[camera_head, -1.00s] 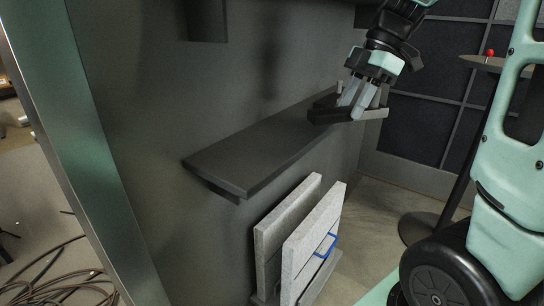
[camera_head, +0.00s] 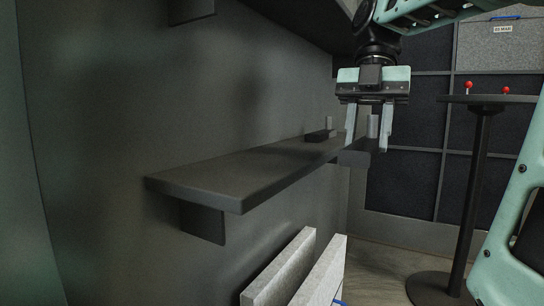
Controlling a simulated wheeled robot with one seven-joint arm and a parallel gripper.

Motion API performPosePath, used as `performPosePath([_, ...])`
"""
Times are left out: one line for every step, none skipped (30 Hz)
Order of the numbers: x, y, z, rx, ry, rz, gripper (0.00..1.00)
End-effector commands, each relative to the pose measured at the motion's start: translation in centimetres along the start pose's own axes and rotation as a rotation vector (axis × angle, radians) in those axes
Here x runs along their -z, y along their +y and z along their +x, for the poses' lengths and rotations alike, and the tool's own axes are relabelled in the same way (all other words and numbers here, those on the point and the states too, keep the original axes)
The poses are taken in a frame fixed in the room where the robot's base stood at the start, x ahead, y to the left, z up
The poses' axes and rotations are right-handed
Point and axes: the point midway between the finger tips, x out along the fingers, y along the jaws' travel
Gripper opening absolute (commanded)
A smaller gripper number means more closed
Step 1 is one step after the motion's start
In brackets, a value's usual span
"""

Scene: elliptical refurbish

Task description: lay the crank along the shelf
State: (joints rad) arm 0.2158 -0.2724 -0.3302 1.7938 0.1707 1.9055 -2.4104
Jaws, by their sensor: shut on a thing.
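The dark crank (camera_head: 355,157) is held in my gripper (camera_head: 369,138), whose two grey fingers point down on either side of it. A light grey upright pin (camera_head: 373,126) shows between the fingers. The crank is seen partly end-on, and the fingers hide some of it. The dark shelf (camera_head: 225,180) runs along the wall from front left to back right. The crank is at the shelf's far right end, overlapping its front edge in the picture. I cannot tell whether it touches the shelf. A second dark piece (camera_head: 318,136) with a light pin lies on the shelf's far end, left of my gripper.
The near and middle shelf top is bare. Two pale grey slabs (camera_head: 284,272) stand below it. A dark overhang is above, near my arm. At right, a round pedestal table (camera_head: 485,99) carries red-knobbed items, with a grey box (camera_head: 497,42) behind.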

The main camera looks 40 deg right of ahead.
Motion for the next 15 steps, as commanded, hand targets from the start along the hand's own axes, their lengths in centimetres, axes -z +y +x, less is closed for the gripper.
performPosePath([0.0,1.1,0.0,0.002,0.001,-0.003,0.00])
performPosePath([-0.1,1.8,0.0,0.003,0.001,-0.002,0.00])
performPosePath([0.0,2.8,0.0,0.002,0.001,-0.002,0.00])
performPosePath([0.0,3.5,0.0,0.003,0.001,-0.002,0.00])
performPosePath([-0.1,4.3,0.0,0.002,0.001,-0.002,0.00])
performPosePath([-0.1,5.3,-0.1,0.002,0.000,-0.002,0.00])
performPosePath([0.0,6.0,-0.1,0.002,0.001,-0.002,0.00])
performPosePath([0.0,6.7,0.0,0.002,0.001,-0.002,0.00])
performPosePath([0.0,7.6,-0.1,0.003,0.001,-0.002,0.00])
performPosePath([0.0,8.3,-0.1,0.002,0.001,-0.002,0.00])
performPosePath([0.0,9.0,-0.1,0.001,0.001,-0.002,0.00])
performPosePath([0.0,9.8,-0.1,0.001,0.001,-0.002,0.00])
performPosePath([0.0,10.4,-0.1,0.001,0.000,-0.002,0.00])
performPosePath([0.0,10.8,-0.1,0.000,0.000,-0.002,0.00])
performPosePath([0.0,11.4,-0.1,0.000,0.001,0.000,0.00])
